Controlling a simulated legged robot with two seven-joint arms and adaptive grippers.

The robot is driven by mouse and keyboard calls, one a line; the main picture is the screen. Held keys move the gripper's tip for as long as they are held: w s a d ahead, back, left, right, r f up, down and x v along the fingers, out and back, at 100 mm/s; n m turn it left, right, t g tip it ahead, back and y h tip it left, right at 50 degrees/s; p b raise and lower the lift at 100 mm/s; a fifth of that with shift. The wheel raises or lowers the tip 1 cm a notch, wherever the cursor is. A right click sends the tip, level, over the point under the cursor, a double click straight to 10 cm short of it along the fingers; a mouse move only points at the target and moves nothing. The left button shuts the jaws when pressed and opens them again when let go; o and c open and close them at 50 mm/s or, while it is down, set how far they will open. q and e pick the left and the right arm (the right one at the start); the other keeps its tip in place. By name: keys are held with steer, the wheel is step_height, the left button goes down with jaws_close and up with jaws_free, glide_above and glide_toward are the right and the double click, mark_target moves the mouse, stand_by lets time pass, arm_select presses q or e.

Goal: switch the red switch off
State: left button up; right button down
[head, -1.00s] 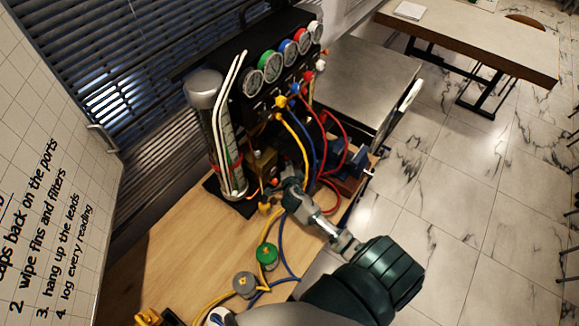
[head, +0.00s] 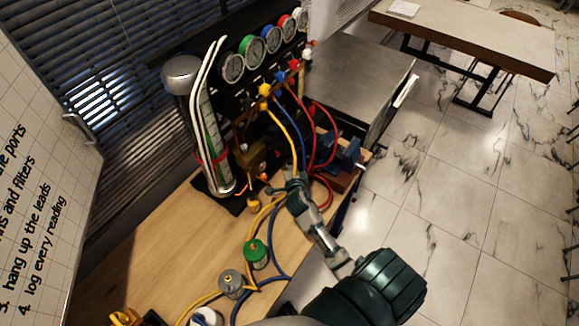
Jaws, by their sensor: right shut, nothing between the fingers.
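The gauge rig is a black panel (head: 240,112) with a row of coloured gauges and hose fittings, standing on the wooden bench. I cannot make out the red switch for certain; the low area of the rig near my gripper is dark and cluttered. My right gripper (head: 275,187) is shut and empty. It is low in front of the rig, beside the brass-coloured block (head: 253,157) and close to the hoses. I cannot tell whether it touches anything. My left gripper is not in view.
Yellow (head: 286,126), blue (head: 301,140) and red (head: 331,140) hoses hang around my gripper. A glass cylinder (head: 212,145) stands left of the panel. Green (head: 255,252) and grey (head: 231,284) canisters stand at the front. The bench top (head: 165,240) is clear at left.

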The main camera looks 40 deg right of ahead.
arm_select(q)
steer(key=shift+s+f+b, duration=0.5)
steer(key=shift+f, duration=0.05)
arm_select(e)
steer(key=f+v, duration=0.1)
steer(key=v, duration=0.9)
steer(key=shift+f, duration=0.2)
steer(key=shift+s, duration=0.25)
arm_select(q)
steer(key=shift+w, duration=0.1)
